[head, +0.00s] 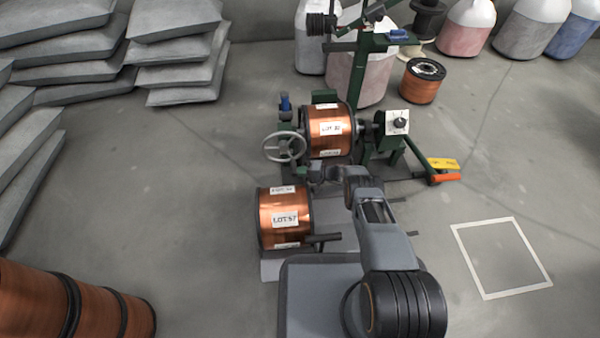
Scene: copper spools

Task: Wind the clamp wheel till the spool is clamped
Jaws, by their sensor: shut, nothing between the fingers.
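The clamp wheel (284,147), a grey spoked handwheel, is on the left side of the green winding stand (286,110). A copper spool (318,142) with a white lot label sits in the stand, between the wheel side and the spindle on the right. Whether the clamp touches the spool's left end is too small to tell. My gripper (316,174) is shut and empty, in front of and below the stand's spool, to the right of the wheel and apart from it. Its fingertips are small and dark here.
A second copper spool (284,218) labelled LOT 57 stands close in front, left of my arm. A lever with an orange grip (445,178) sticks out right. A white floor square (483,222) is empty. Stacked grey sacks (180,50) stand back left. Floor left of the wheel is clear.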

